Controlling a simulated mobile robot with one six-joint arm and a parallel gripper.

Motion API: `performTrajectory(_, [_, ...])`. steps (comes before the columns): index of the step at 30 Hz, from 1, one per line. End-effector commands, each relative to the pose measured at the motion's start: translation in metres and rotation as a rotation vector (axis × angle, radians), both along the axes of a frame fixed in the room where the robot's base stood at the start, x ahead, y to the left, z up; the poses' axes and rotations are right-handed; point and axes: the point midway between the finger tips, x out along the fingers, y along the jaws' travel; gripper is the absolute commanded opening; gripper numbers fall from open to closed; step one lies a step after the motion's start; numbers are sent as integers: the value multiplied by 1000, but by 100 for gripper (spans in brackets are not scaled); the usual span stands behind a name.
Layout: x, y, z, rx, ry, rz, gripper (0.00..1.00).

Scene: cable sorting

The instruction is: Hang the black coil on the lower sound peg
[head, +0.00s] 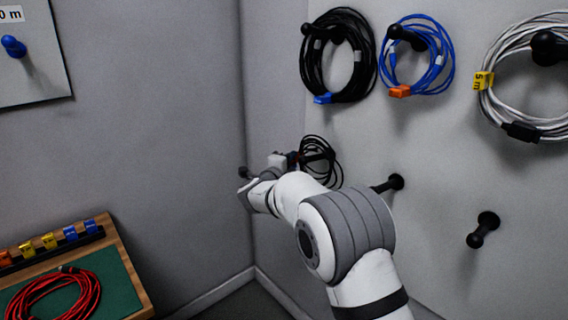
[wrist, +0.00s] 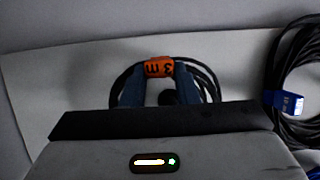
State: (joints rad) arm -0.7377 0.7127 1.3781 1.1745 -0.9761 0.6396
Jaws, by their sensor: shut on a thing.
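The black coil (head: 334,172) is at the wall below the upper black coil in the head view. It also shows in the wrist view (wrist: 207,82), with an orange 3 m tag (wrist: 158,68). My gripper (head: 292,160) is shut on the coil at its tag, with a finger on each side in the wrist view. A dark peg (head: 322,155) shows at the coil in the head view, and a dark round end (wrist: 167,98) shows inside the loop in the wrist view. I cannot tell whether the coil rests on this peg. My gripper body hides the coil's lower part in the wrist view.
Above hang a black coil with a blue tag (head: 360,82), a blue coil (head: 445,65) and a white coil (head: 490,105). Two bare pegs (head: 392,183) (head: 484,228) stick out at right. A green-topped tray (head: 118,290) holds a red coil (head: 88,292) at lower left.

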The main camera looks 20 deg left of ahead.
Motion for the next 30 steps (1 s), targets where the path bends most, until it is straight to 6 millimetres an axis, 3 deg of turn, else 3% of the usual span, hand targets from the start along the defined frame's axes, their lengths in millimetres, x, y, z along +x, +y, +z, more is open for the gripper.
performTrajectory(9, [19,-12,-4,-1,-1,-1,0])
performTrajectory(18, [22,-13,-23,0,-1,-1,0])
performTrajectory(30, [23,-14,-28,0,1,-2,0])
